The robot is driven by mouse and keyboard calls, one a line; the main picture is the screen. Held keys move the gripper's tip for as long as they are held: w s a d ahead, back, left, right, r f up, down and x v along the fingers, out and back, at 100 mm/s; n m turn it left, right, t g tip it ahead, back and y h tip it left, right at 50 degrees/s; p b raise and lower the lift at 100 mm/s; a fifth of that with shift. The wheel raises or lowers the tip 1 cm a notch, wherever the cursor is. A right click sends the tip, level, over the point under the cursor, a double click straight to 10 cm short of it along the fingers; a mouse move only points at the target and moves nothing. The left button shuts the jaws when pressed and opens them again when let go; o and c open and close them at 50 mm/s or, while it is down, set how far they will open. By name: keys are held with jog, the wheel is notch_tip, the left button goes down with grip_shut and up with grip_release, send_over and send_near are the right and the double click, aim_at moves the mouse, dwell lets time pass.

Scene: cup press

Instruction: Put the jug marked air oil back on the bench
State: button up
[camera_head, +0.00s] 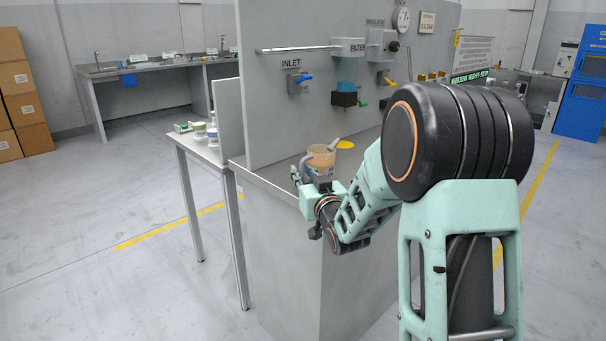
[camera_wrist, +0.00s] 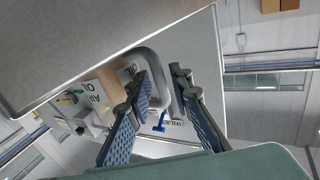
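The jug (camera_head: 322,157) is a see-through cup with amber-brown contents and a grey handle. In the head view it is at the near end of the bench (camera_head: 262,184), just beyond my gripper (camera_head: 311,173). In the wrist view, which is upside down, its AIR OIL label (camera_wrist: 90,91) and looped handle (camera_wrist: 158,54) show. My gripper's two blue-padded fingers (camera_wrist: 160,88) stand on either side of the handle with a gap between them. I cannot tell whether the jug's base touches the bench, as my gripper and wrist partly hide it.
An upright panel with an INLET valve (camera_head: 300,78), a filter (camera_head: 347,72) and a gauge (camera_head: 402,18) stands behind the jug. A yellow disc (camera_head: 345,145) lies on the bench. A side table with small tubs (camera_head: 199,130) is at left.

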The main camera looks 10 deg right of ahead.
jog(key=shift+r, duration=0.1)
jog(key=shift+r+p, duration=0.15)
jog(key=shift+p, duration=0.2)
jog(key=s, duration=0.4)
jog(key=s+d, duration=0.1)
jog(key=s, duration=0.3)
jog(key=s+d, duration=0.1)
jog(key=s, duration=0.2)
jog(key=shift+s+p, duration=0.3)
jog(key=shift+s, duration=0.1)
